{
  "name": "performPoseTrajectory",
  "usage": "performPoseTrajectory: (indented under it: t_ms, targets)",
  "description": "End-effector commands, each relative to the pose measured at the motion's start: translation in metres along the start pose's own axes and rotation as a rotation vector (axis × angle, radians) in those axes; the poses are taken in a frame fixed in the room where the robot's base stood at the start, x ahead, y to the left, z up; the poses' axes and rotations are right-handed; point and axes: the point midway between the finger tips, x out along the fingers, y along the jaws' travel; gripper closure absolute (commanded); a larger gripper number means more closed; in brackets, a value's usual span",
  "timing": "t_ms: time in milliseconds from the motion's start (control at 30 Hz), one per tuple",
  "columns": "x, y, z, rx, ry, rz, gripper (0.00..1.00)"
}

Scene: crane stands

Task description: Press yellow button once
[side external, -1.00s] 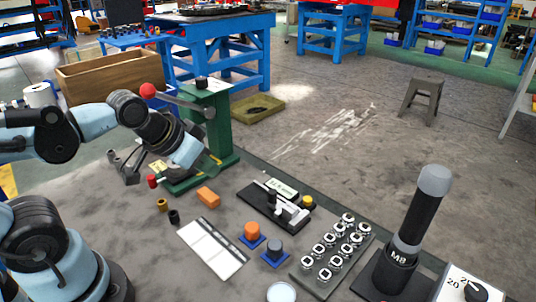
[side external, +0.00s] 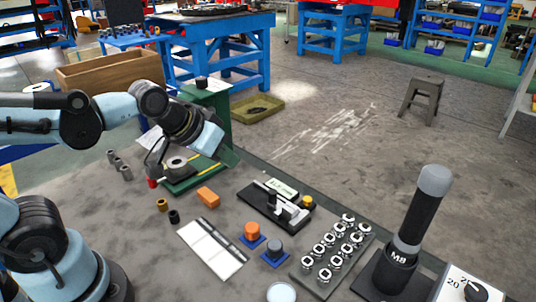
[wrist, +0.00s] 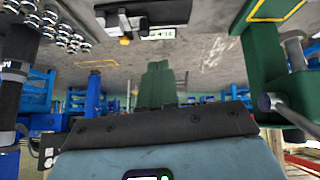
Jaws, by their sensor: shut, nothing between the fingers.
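The yellow button (side external: 307,202) is a small round knob at the right end of a black gauge device (side external: 272,207) with a sliding metal piece and a pale display (side external: 282,188). In the wrist view the yellow button (wrist: 125,40) shows near the top, beside the display (wrist: 158,34).
An orange button (side external: 252,232) and a grey button (side external: 275,249) stand on blue bases near the gauge. The green press (side external: 217,120) stands behind my gripper. An orange block (side external: 207,196), a white panel (side external: 211,249), a socket rack (side external: 325,262) and an upright M8 tool (side external: 418,220) share the bench.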

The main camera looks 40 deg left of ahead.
Motion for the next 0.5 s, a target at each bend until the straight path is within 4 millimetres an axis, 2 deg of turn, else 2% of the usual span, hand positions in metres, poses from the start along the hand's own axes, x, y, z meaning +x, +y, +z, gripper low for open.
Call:
performPoseTrajectory:
  t_ms: [200, 500]
  targets:
    - [0.023, 0.027, -0.036, -0.120, 0.028, 0.059, 1.00]
    - [0.065, 0.067, -0.073, -0.291, 0.048, 0.144, 1.00]
